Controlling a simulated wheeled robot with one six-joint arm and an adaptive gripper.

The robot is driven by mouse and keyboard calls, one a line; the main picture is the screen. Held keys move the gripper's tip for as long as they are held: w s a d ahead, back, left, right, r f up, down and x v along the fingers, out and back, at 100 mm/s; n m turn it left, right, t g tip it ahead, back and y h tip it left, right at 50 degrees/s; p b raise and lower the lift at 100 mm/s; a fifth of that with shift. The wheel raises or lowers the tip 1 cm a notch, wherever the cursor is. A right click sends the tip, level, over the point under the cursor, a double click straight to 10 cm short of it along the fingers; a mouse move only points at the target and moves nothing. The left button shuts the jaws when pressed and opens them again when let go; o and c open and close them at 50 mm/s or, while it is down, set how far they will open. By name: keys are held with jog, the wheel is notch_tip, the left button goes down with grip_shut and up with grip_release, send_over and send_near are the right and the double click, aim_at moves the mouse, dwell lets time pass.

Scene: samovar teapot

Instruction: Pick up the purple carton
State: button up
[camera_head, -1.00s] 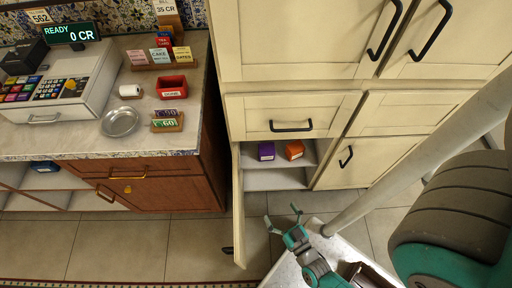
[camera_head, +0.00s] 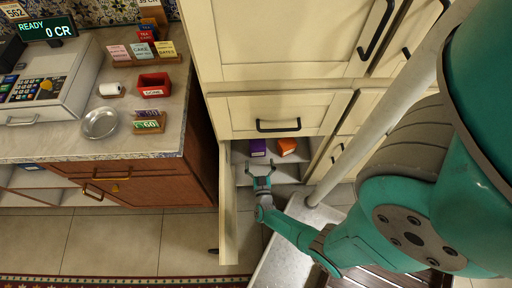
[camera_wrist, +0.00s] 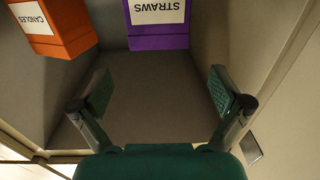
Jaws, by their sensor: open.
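The purple carton (camera_head: 258,147) stands inside the open lower cabinet, left of the orange carton. In the wrist view the purple carton (camera_wrist: 158,38) shows a white label reading "STRAWS", upside down, at the top of the picture. My gripper (camera_head: 261,175) is at the cabinet opening, in front of the purple carton and apart from it. In the wrist view my gripper (camera_wrist: 161,92) has its two fingers wide apart with nothing between them. The purple carton lies ahead of the gap between the fingertips. Its upper part in the wrist view is cut off.
An orange carton (camera_head: 287,146) labelled "CANDLES" stands close to the right. The open cabinet door (camera_head: 228,205) stands to the left of my gripper. A drawer (camera_head: 277,116) is shut above the opening. The counter (camera_head: 165,95) is at the left.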

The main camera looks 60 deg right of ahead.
aim_at(257, 144)
jog(key=shift+x, duration=4.7)
jog(key=shift+f, duration=0.15)
jog(key=c, duration=1.2)
jog(key=shift+c, duration=0.2)
jog(key=shift+r, duration=5)
